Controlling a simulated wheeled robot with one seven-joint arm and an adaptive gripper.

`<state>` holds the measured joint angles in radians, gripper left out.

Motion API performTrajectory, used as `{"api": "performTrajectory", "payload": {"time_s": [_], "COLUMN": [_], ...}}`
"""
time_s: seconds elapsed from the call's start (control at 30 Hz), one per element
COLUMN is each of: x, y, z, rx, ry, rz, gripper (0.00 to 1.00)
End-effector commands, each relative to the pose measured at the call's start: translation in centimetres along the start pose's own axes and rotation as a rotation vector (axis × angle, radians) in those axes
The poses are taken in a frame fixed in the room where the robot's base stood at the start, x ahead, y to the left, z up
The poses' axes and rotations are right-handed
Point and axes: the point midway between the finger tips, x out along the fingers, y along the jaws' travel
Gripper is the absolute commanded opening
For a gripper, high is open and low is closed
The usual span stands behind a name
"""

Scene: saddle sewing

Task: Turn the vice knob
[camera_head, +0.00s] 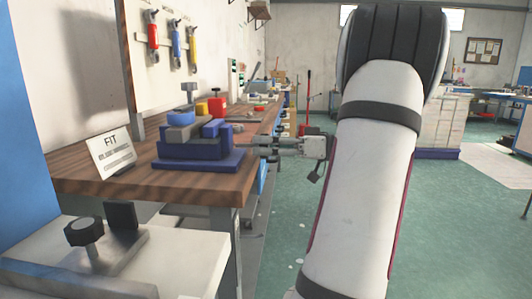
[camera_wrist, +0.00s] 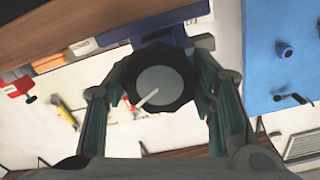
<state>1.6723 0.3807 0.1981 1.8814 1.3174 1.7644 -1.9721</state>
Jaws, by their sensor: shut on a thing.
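The blue vice (camera_head: 200,155) sits on the wooden workbench near its front right edge. My gripper (camera_head: 262,146) reaches in from the right, at the vice's right side. In the wrist view, the vice knob (camera_wrist: 162,82) is dark and round with a grey face and a pale bar-like mark. My gripper's two fingers (camera_wrist: 163,90) lie on either side of the knob and are shut on it. In the head view the knob is too small and covered to make out. Part of the blue vice (camera_wrist: 155,28) shows behind the knob.
A white card marked FIT (camera_head: 110,153) stands left of the vice on the workbench (camera_head: 150,190). A dark knob on a plate (camera_head: 84,232) is at lower left. Coloured tools (camera_head: 172,40) hang on the wall board. The green floor (camera_head: 460,215) on the right is open.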

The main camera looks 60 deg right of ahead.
Motion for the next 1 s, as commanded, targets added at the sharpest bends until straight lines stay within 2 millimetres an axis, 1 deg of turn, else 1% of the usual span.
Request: {"api": "performTrajectory", "payload": {"time_s": [0.03,0.4,0.43,0.47,0.5,0.83,0.93,1.0], "x": [0.0,0.0,0.0,0.0,0.0,-0.1,-0.6,-1.4], "y": [0.0,0.0,0.0,0.0,0.0,0.0,0.0,0.1], "z": [0.3,0.3,0.3,0.3,0.2,0.1,0.1,0.1], "rx": [0.001,-0.001,-0.001,-0.001,-0.002,-0.004,-0.005,-0.005], "ry": [-0.005,-0.005,-0.005,-0.005,-0.004,-0.002,-0.001,-0.001], "rz": [-0.001,-0.001,-0.001,-0.001,-0.001,0.0,0.001,0.002], "gripper": [0.23,0.23,0.55,0.62,0.71,0.71,0.71,0.71]}}
